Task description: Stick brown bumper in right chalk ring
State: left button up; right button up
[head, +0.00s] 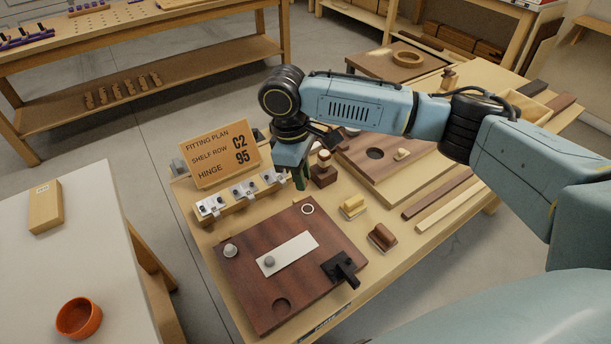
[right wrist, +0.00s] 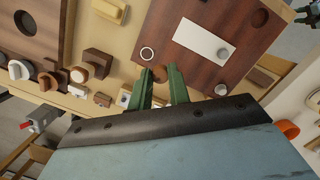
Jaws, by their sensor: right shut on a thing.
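The dark wooden door panel (head: 290,235) lies on the bench. The right chalk ring (head: 307,209) is a white circle near its far right corner, empty; it also shows in the right wrist view (right wrist: 146,53). My right gripper (head: 300,181) is above the bench just beyond that corner, pointing down. In the right wrist view its green fingers are shut on the small round brown bumper (right wrist: 160,73), close beside the ring in the picture. The head view hides the bumper. A small bluish shape at the wrist view's upper right corner may be my left gripper (right wrist: 305,13); its jaws are unclear.
A pale round knob (head: 230,250), a white plate (head: 287,253) and a black clamp (head: 341,268) are on the panel. Wooden blocks (head: 382,237) lie to the right.

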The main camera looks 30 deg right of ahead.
jog(key=f+n+p, duration=0.1)
jog(key=n, duration=0.3)
jog(key=w+d+f+n+t+p, duration=0.1)
jog(key=f+n, duration=0.1)
jog(key=n, duration=0.1)
jog(key=w+d+f+n+p, duration=0.1)
jog(key=f+n, duration=0.1)
jog(key=n, duration=0.2)
jog(key=shift+w+n+t, duration=0.15)
jog(key=shift+n+t, duration=0.15)
jog(key=f+n+b, duration=0.1)
jog(key=f, duration=0.1)
jog(key=f+n+b, duration=0.1)
jog(key=f+b, duration=0.1)
jog(key=f+n+b, duration=0.1)
jog(key=f+b, duration=0.1)
jog(key=shift+d+t, duration=0.3)
jog(key=shift+w+f, duration=0.1)
jog(key=shift+f, duration=0.75)
jog(key=shift+p, duration=0.7)
dwell(0.3)
jog(key=shift+o, duration=1)
jog(key=c, duration=0.3)
jog(key=shift+c, duration=0.2)
